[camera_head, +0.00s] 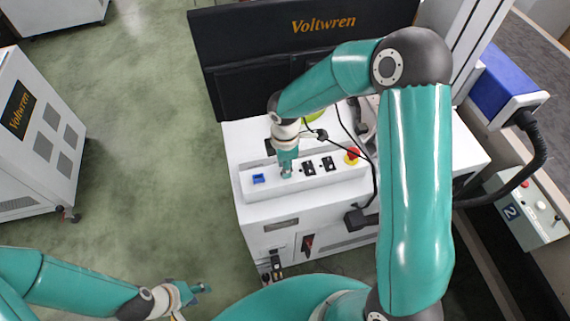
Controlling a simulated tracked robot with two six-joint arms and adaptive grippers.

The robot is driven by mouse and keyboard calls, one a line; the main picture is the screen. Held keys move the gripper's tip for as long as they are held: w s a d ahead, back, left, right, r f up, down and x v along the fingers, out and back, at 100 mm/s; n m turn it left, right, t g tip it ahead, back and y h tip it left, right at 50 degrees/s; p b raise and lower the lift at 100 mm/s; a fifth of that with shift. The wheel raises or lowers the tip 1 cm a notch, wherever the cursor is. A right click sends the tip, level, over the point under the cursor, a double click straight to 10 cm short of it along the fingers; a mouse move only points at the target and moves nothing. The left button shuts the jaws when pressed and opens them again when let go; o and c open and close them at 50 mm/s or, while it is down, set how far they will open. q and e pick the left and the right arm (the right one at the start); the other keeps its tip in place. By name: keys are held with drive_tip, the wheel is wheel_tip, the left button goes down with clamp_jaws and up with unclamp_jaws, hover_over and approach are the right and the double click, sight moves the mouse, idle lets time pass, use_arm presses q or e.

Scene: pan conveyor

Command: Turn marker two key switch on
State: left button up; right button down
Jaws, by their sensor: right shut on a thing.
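The white marker cabinet (258,213) stands in the middle, with a raised control panel (262,193) on its top. The panel carries a blue part (258,179), two black switches (309,168) and a red emergency stop button (352,155) on yellow. My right gripper (287,172) points down onto the panel between the blue part and the black switches. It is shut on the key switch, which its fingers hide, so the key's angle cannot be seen. My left gripper (203,288) is low at the left over the floor, apart from the cabinet; its finger opening is unclear.
A black Voltwren screen or hood (250,35) rises behind the panel. A blue-and-white unit (505,88) with a thick black cable is at right. A box labelled 2 (528,212) stands at the far right. Another white cabinet (38,140) is at left, with open green floor between.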

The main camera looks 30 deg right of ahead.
drive_tip(key=m+b, duration=0.2)
drive_tip(key=b, duration=0.1)
drive_tip(key=shift+w+f+m, duration=0.1)
drive_tip(key=shift+f+m, duration=0.05)
drive_tip(key=shift+m, duration=0.15)
drive_tip(key=m+b, duration=0.4)
drive_tip(key=m, duration=0.1)
drive_tip(key=shift+b, duration=0.35)
drive_tip(key=m+b, duration=0.3)
drive_tip(key=m, duration=0.1)
drive_tip(key=shift+m, duration=0.4)
drive_tip(key=shift+r+m+b, duration=0.25)
drive_tip(key=shift+m+b, duration=0.6)
drive_tip(key=shift+m, duration=0.95)
drive_tip(key=c, duration=0.9)
unclamp_jaws()
